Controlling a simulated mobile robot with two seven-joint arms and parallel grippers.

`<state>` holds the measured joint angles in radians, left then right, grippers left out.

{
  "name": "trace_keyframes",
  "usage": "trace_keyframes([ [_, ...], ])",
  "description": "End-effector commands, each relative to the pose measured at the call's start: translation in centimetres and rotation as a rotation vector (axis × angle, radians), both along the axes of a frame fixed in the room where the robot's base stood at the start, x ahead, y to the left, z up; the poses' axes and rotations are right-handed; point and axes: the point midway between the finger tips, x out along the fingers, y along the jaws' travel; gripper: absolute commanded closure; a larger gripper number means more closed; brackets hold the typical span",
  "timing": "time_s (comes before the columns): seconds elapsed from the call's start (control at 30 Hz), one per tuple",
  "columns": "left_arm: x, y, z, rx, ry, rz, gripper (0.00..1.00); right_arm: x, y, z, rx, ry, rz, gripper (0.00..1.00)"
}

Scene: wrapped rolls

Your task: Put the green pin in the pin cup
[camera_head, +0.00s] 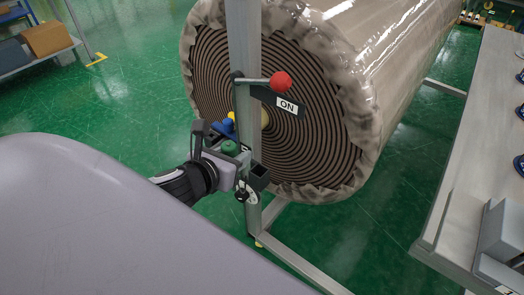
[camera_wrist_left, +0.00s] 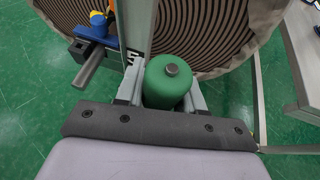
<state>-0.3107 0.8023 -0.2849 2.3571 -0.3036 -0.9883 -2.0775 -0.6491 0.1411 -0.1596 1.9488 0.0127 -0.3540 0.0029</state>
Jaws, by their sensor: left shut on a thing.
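The green pin (camera_head: 230,147) is held in my left gripper (camera_head: 238,158), beside the metal post. In the left wrist view the pin (camera_wrist_left: 166,84) is a thick green cylinder with a small grey knob on its top, and my left gripper's fingers (camera_wrist_left: 160,92) press on it from both sides. A small black square open box (camera_head: 259,176), which looks like the pin cup, sits on the post just right of and slightly below the pin. The pin is outside it. I cannot make out the cup in the left wrist view. My right gripper is not in view.
The upright metal post (camera_head: 244,50) carries a lever with a red ball (camera_head: 281,82) and an ON label (camera_head: 287,106). A large wrapped roll (camera_head: 400,50) stands close behind. A blue part (camera_head: 223,127) is near the gripper. A table (camera_head: 470,170) is at the right.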

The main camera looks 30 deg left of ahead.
Motion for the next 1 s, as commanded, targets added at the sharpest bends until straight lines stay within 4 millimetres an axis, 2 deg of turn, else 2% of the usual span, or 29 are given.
trace_keyframes([
  [0.53,9.4,-0.8,0.2,-0.004,-0.004,0.000,0.95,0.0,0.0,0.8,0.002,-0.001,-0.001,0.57],
  [0.6,9.1,-0.8,-1.7,-0.003,0.006,0.000,0.95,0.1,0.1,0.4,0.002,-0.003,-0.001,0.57],
  [0.83,9.1,-0.8,-3.6,-0.002,0.000,0.000,0.95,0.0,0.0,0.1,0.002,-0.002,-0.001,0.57],
  [1.0,9.0,-0.8,-6.4,-0.003,0.003,0.000,0.95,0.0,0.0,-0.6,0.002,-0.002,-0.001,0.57],
])
